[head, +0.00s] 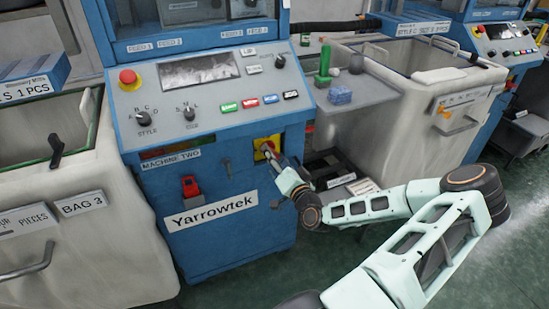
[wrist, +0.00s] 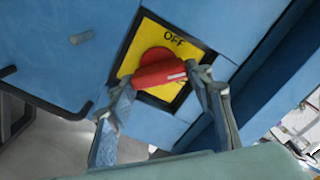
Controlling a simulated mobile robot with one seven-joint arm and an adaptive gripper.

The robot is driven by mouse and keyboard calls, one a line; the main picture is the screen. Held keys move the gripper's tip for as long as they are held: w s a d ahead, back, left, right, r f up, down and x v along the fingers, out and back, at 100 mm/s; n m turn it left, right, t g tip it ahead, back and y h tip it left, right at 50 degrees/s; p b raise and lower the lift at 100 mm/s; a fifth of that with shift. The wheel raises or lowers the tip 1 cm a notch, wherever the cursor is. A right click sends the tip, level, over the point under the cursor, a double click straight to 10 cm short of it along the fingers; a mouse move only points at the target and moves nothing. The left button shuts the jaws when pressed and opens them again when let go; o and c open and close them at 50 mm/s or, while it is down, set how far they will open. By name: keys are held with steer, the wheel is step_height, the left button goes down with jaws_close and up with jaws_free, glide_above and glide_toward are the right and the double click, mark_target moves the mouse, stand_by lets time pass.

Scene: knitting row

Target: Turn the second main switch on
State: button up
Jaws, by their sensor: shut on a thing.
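The main switch is a red rotary knob (wrist: 158,68) on a yellow plate (wrist: 143,44) in a dark frame, on the blue front of the machine labelled "MACHINE TWO". "OFF" is printed along the plate's upper edge in the wrist view. The knob's handle lies across the plate, with a white mark near its right end. My gripper (wrist: 158,88) is shut on the handle, one finger at each side. In the head view, the yellow plate (head: 262,143) shows at the machine's right side, and my gripper (head: 275,158) partly covers the knob.
Above are the control panel's dials, coloured buttons and a red emergency button (head: 128,77). A red switch (head: 190,187) sits lower left, above the "Yarrowtek" plate (head: 211,211). A grey shelf (head: 345,112) juts out at right. Cloth bins (head: 50,190) flank the machine. Green floor lies in front.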

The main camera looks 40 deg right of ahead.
steer(key=m, duration=0.4)
steer(key=shift+f+m+b, duration=0.1)
steer(key=shift+m+b, duration=0.2)
steer(key=shift+b, duration=0.05)
steer(key=shift+m, duration=2)
steer(key=shift+m+b, duration=0.3)
steer(key=o, duration=1.2)
steer(key=shift+c, duration=0.2)
steer(key=shift+s, duration=0.1)
steer(key=v, duration=1.1)
steer(key=shift+s, duration=0.4)
steer(key=shift+a, duration=0.15)
